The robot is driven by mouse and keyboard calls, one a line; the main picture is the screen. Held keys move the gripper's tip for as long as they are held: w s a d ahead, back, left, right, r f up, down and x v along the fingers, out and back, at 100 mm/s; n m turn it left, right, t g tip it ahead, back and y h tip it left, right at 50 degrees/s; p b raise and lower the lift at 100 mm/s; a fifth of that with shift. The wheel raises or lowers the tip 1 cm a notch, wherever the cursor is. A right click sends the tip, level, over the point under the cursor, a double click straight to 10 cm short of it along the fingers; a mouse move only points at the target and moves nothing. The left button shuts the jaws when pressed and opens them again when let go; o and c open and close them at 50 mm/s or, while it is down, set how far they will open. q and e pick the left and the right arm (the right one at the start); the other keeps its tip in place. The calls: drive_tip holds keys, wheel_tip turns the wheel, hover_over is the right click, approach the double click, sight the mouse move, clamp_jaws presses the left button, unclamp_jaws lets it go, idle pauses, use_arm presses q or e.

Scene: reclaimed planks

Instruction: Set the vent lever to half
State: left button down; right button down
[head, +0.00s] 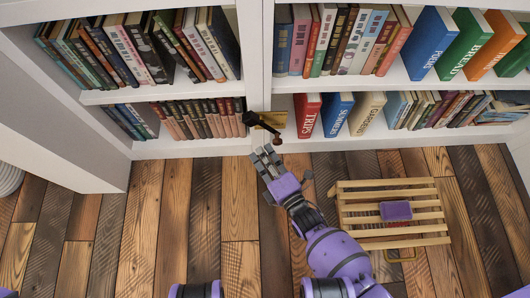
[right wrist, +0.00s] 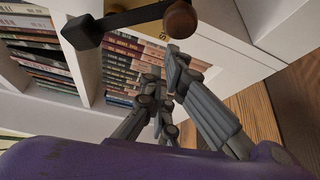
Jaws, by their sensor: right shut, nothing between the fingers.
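The vent lever (head: 263,126) is a dark arm with a round brown knob, on a brass plate (head: 272,118) on the upright between the two bookcase bays. The arm slants down to the right, its knob at the lower end. In the right wrist view the lever (right wrist: 135,15) crosses the top, with its wooden knob (right wrist: 180,20) just beyond my fingers. My right gripper (head: 265,158) is shut and empty, just below and left of the knob; it also shows in the right wrist view (right wrist: 168,75). They appear apart. My left gripper is not in view.
White bookshelves full of books (head: 180,115) stand behind and on both sides of the lever. A slatted wooden rack (head: 390,232) with a purple block (head: 396,210) on it sits on the floor to the right. The plank floor (head: 240,220) left of my right arm is clear.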

drive_tip(key=shift+d, duration=0.15)
drive_tip(key=shift+d, duration=0.1)
idle(0.3)
drive_tip(key=p, duration=0.1)
drive_tip(key=d+n+p, duration=0.1)
drive_tip(key=shift+w+d+r+g+p, duration=0.1)
drive_tip(key=shift+d+r+g+p, duration=0.1)
drive_tip(key=shift+d+g+p, duration=0.15)
drive_tip(key=shift+a+f, duration=0.1)
drive_tip(key=shift+a, duration=0.05)
